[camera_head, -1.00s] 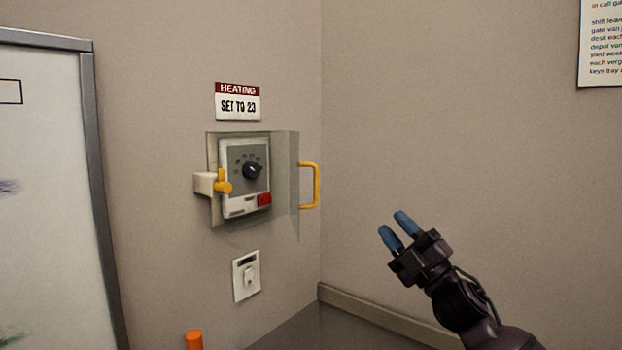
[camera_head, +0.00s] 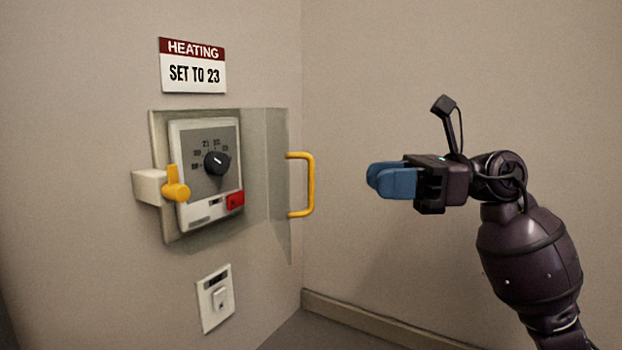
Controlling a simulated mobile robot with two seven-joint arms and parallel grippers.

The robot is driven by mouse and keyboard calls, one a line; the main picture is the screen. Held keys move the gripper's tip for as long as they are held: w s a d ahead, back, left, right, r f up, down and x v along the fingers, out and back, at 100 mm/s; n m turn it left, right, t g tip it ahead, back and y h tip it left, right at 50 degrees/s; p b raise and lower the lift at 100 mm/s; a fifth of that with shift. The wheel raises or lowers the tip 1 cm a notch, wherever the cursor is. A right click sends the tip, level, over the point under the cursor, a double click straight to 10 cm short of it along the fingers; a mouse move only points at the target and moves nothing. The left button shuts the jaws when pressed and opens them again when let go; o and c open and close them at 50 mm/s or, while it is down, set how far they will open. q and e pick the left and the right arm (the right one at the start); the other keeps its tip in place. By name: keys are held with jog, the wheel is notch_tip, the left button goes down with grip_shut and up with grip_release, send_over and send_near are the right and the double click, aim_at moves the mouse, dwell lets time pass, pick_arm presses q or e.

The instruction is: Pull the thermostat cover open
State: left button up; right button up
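The thermostat (camera_head: 206,172) is a white unit with a grey face and a black dial, mounted on the left wall. A clear cover (camera_head: 278,185) lies in front of it and reaches past its right side. The cover's right edge seems to stand out from the wall; how far it is ajar is hard to tell. A yellow handle (camera_head: 309,185) is on that edge. A yellow latch (camera_head: 176,184) sits on a white block at the left. My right gripper (camera_head: 374,179) points left at handle height, apart from the handle and empty. Its blue fingers overlap in view.
A heating sign (camera_head: 192,66) reading "SET TO 23" is above the thermostat. A wall switch (camera_head: 215,298) is below it. The room corner is just behind the handle, and the right wall (camera_head: 400,70) is bare. The space between gripper and handle is clear.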

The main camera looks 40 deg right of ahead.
aim_at(311, 203)
jog(key=p+x, duration=0.1)
jog(key=x, duration=0.9)
jog(key=shift+w+p, duration=0.25)
jog(key=shift+p, duration=0.05)
pick_arm(q)
jog(key=w+r, duration=0.1)
jog(key=r, duration=0.1)
jog(key=shift+w+d+r, duration=0.1)
jog(key=shift+w+r, duration=0.25)
jog(key=shift+r, duration=0.05)
jog(key=shift+s+f, duration=0.2)
jog(key=shift+s, duration=0.1)
pick_arm(e)
grip_shut()
